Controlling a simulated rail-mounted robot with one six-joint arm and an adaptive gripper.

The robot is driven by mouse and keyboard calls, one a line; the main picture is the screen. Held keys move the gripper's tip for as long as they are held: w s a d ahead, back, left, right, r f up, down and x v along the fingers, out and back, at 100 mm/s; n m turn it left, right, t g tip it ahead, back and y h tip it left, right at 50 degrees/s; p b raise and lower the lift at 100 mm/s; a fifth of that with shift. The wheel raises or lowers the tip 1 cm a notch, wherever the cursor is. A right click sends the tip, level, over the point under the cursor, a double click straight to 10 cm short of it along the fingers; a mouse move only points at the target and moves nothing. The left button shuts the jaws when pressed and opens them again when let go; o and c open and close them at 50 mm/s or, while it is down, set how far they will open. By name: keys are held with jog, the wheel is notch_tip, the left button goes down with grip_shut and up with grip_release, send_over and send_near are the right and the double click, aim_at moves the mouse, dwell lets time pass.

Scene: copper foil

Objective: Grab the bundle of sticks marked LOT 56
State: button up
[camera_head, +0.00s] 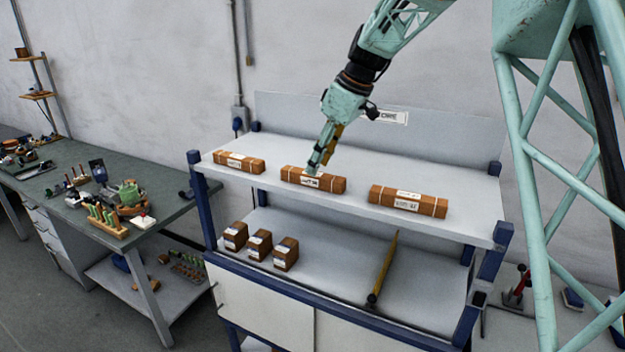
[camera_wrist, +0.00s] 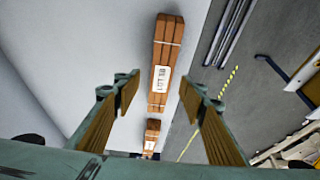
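Three brown stick bundles with white labels and ties lie on the upper shelf: left bundle (camera_head: 240,162), middle bundle (camera_head: 328,184) and right bundle (camera_head: 380,194). Their labels are too small to read in the head view. My gripper (camera_head: 315,168) points down at the middle bundle and overlaps it in the picture. In the wrist view, my open gripper (camera_wrist: 160,88) has a large bundle (camera_wrist: 168,32) between and beyond its fingers, apart from both. Its sideways label starts "LOT 5"; the last digit is unclear. A smaller, farther bundle (camera_wrist: 153,127) shows below it.
The white upper shelf (camera_head: 462,218) has bare room between the bundles, with a raised back panel behind. Several short brown blocks (camera_head: 259,244) and a long stick (camera_head: 385,268) are on the lower shelf. A cluttered workbench (camera_head: 165,215) stands at left.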

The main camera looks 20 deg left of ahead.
aim_at(313, 179)
jog(key=shift+f, duration=0.15)
jog(key=shift+p+x, duration=0.6)
jog(key=shift+x, duration=1.8)
jog(key=shift+a, duration=0.1)
jog(key=shift+c, duration=0.2)
jog(key=c, duration=1.1)
